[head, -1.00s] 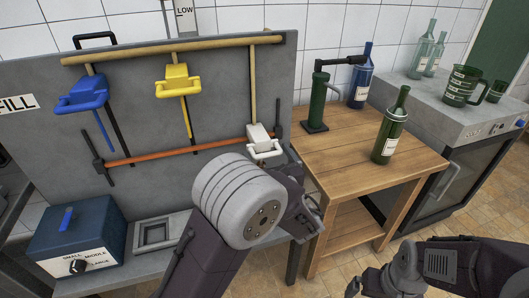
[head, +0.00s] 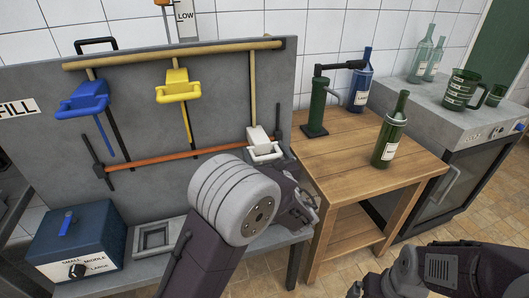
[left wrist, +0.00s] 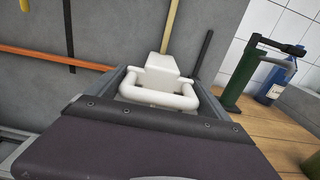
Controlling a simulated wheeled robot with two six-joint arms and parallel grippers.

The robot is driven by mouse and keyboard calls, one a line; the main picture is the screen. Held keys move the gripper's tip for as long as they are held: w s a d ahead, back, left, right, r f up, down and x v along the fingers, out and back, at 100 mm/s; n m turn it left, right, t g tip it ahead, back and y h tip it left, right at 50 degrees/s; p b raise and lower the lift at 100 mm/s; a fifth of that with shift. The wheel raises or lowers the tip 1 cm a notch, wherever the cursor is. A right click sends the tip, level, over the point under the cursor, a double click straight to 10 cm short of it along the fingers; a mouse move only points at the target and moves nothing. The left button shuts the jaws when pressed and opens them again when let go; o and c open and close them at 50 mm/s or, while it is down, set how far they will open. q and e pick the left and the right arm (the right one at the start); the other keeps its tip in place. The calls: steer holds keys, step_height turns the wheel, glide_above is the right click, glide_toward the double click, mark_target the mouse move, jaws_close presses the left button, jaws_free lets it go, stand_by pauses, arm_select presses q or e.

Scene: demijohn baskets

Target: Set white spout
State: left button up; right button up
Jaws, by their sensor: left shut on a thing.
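The white spout (head: 259,138) is a pale block with a loop handle, at the right end of the grey panel. A tan strip runs from it up to the top rail. My left gripper (head: 267,158) is at the spout, mostly hidden behind my own arm. In the left wrist view the white spout (left wrist: 160,88) sits between the grey jaws, which are shut on it. A blue spout (head: 84,97) and a yellow spout (head: 178,84) hang to the left.
An orange bar (head: 165,158) crosses the panel under the spouts. A blue box (head: 75,243) with a dial stands at lower left. To the right, a wooden table (head: 335,165) holds a green pump (head: 318,107), a blue bottle (head: 361,85) and a green bottle (head: 389,143).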

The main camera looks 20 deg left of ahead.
arm_select(q)
step_height(320, 180, up, 22)
steer(key=p, duration=1.4)
steer(key=shift+p, duration=0.3)
steer(key=o, duration=1.8)
steer(key=v, duration=0.9)
steer(key=shift+f, duration=0.1)
